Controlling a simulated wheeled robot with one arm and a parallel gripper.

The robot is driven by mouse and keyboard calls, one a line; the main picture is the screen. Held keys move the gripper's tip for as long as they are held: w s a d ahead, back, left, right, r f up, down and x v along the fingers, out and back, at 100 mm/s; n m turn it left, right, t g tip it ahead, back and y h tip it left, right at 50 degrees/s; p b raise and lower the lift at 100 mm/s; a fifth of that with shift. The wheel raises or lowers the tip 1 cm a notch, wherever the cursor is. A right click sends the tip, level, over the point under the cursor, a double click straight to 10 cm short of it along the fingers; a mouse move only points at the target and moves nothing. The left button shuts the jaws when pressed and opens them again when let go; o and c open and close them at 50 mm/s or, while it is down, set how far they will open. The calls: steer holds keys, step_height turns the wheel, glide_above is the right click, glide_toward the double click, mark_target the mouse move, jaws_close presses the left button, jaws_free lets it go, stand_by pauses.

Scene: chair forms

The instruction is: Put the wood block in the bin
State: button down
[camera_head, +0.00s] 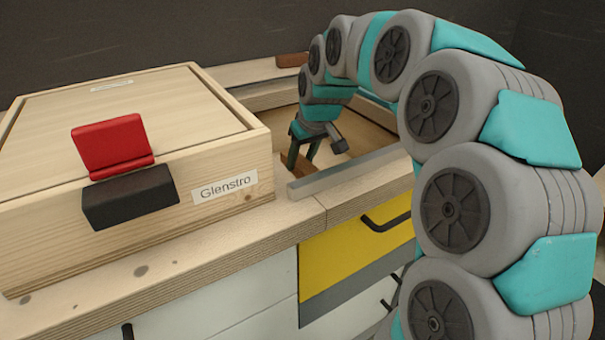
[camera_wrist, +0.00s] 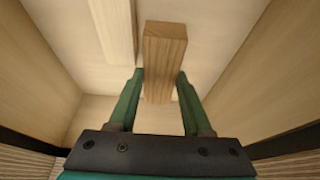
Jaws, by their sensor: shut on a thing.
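My gripper (camera_head: 305,155) reaches down into an open wood-walled recess (camera_head: 365,135) in the counter. In the wrist view its two green fingers (camera_wrist: 160,78) are shut on the wood block (camera_wrist: 165,52), a plain light-brown bar with its grain showing. In the head view the block is mostly hidden by the fingers and the recess's front rim. The wrist view shows pale walls on both sides and a pale floor beyond the block. Whether the block touches the floor I cannot tell. Whether this recess is the bin is not clear.
A large closed wooden box (camera_head: 225,160) labelled Glenstro, with a red and black latch (camera_head: 130,195), stands left of my gripper. A grey metal strip (camera_head: 345,173) edges the recess in front. A brown piece (camera_head: 292,60) lies at the back. A pale bar (camera_wrist: 112,30) lies beside the block.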

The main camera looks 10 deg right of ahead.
steer(key=shift+f, duration=2.1)
steer(key=shift+f, duration=0.2)
steer(key=c, duration=0.6)
jaws_free()
steer(key=shift+r, duration=0.1)
steer(key=shift+r, duration=0.25)
steer(key=v, duration=1.1)
steer(key=shift+s+d+r, duration=0.1)
steer(key=shift+s+r, duration=0.15)
steer(key=shift+r, duration=0.05)
